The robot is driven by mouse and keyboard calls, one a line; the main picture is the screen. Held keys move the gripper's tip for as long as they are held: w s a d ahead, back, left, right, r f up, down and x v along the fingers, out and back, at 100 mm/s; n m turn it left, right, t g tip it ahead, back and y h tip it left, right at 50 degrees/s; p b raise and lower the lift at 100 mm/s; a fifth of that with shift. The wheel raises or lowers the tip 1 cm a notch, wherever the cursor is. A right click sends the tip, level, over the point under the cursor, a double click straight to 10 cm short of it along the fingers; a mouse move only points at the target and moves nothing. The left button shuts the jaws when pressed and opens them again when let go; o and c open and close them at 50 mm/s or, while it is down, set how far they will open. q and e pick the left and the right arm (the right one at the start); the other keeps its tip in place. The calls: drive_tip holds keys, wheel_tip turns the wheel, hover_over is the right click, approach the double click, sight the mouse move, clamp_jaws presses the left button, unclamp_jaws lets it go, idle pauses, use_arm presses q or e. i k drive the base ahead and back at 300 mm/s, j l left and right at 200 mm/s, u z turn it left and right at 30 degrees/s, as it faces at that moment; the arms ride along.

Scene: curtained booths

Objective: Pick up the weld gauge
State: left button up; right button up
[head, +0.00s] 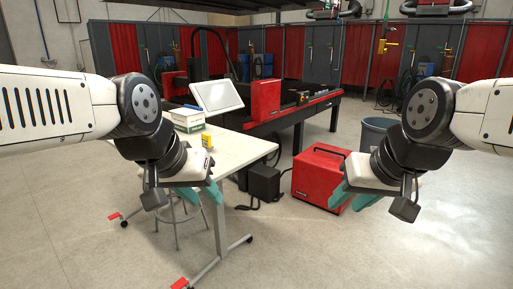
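I cannot make out a weld gauge for certain. A small yellow object (207,140) stands on the white table (240,146), too small to identify. My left gripper (205,198) is in front of the table's near part, its teal fingers apart and nothing seen between them. My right gripper (347,203) is in front of the red machine on the floor, its teal fingers also apart and empty. Neither gripper appears to touch anything. My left arm and gripper hide part of the table.
A box (187,119) and a tilted white panel (217,95) are at the table's far end. A stool (178,222) stands under the table. A red machine (319,178) and a grey bin (377,130) stand to its right. A dark workbench (318,103) is behind. The right foreground floor is clear.

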sight(206, 142)
drive_tip(key=i+z, duration=0.25)
drive_tip(key=i, duration=0.65)
drive_tip(key=i+u, duration=0.55)
drive_tip(key=u, duration=0.25)
drive_tip(key=i+u, duration=0.2)
drive_tip(key=u, duration=0.25)
drive_tip(key=i+l+u, duration=0.1)
drive_tip(key=i+u, duration=0.15)
drive_tip(key=u, duration=0.25)
drive_tip(key=i+l+u, duration=0.15)
drive_tip(key=u, duration=0.3)
